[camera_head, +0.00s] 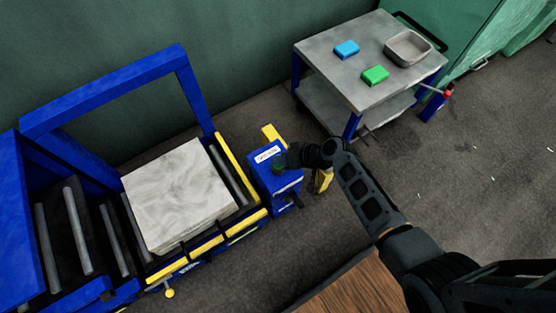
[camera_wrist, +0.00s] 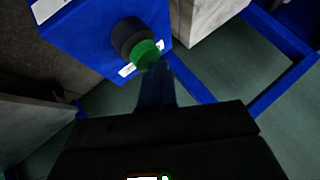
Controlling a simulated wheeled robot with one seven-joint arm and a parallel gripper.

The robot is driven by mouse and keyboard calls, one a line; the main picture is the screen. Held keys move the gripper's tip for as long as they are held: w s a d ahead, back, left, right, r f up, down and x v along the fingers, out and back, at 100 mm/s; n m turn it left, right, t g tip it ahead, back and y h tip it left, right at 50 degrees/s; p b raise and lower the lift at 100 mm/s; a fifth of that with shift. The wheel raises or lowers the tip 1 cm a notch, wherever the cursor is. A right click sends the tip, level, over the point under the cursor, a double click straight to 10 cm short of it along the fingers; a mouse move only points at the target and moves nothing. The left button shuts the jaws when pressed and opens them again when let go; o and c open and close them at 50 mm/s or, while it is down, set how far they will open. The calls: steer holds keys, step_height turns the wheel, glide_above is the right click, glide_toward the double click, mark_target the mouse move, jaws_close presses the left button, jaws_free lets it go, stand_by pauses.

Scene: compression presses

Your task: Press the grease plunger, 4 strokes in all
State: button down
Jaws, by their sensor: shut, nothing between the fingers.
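The grease plunger has a round green cap (camera_wrist: 146,53) on a dark collar (camera_wrist: 129,38), and it stands on a blue box with a white label (camera_wrist: 140,58). In the head view the blue box (camera_head: 288,181) stands beside the conveyor, and the green cap (camera_head: 278,168) shows partly on its top, next to my gripper. My gripper (camera_head: 286,158) is over the box, coming from the right. In the wrist view my gripper's fingers (camera_wrist: 155,72) are shut and empty, with their tips right by the cap. I cannot tell whether they touch it.
A grey-white block (camera_head: 178,195) lies on the blue roller conveyor (camera_head: 103,240) left of the box, with a blue frame above. A grey cart (camera_head: 365,75) at the back carries blue and green blocks and a tray. Open floor lies at right.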

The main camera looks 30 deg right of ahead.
steer(key=shift+s, duration=0.1)
steer(key=shift+r+p, duration=1.15)
steer(key=shift+r, duration=0.1)
step_height(320, 180, up, 5)
steer(key=p, duration=0.4)
stand_by(2.4)
